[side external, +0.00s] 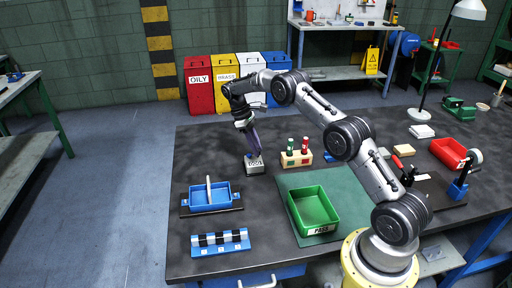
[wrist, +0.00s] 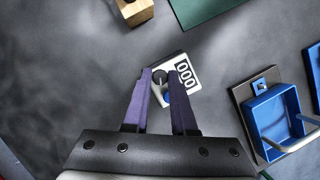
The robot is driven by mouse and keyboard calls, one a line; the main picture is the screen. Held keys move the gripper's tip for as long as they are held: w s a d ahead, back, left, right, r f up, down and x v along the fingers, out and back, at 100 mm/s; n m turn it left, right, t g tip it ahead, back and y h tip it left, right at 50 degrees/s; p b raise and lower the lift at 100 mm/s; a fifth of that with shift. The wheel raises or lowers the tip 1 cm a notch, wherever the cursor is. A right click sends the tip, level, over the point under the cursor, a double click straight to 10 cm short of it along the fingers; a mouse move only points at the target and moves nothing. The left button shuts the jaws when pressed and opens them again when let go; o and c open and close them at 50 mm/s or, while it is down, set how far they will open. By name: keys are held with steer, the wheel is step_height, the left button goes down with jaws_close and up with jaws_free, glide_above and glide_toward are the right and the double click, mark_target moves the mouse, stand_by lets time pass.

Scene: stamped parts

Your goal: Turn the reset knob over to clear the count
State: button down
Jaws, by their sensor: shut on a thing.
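The counter (wrist: 185,88) is a small pale box with a window that appears to read 000 in the wrist view. It also stands on the dark bench in the side view (side external: 254,167). A dark round knob (wrist: 160,77) is on its face, with a small blue part (wrist: 167,98) beside it. My gripper (wrist: 160,73) is over the counter, its purple fingers on either side of the knob and shut on it. In the side view my gripper (side external: 253,152) points down onto the counter. The fingers partly hide the counter's face.
A wooden block with red and green bottles (side external: 296,158) stands right of the counter. A blue tray with a handle (side external: 209,199) is in front to the left. A green bin (side external: 314,211) sits on a green mat. Bare bench surrounds the counter's left side.

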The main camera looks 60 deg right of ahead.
steer(key=c, duration=0.7)
jaws_free()
steer(key=shift+c, duration=0.2)
steer(key=v, duration=0.7)
steer(key=shift+r, duration=0.3)
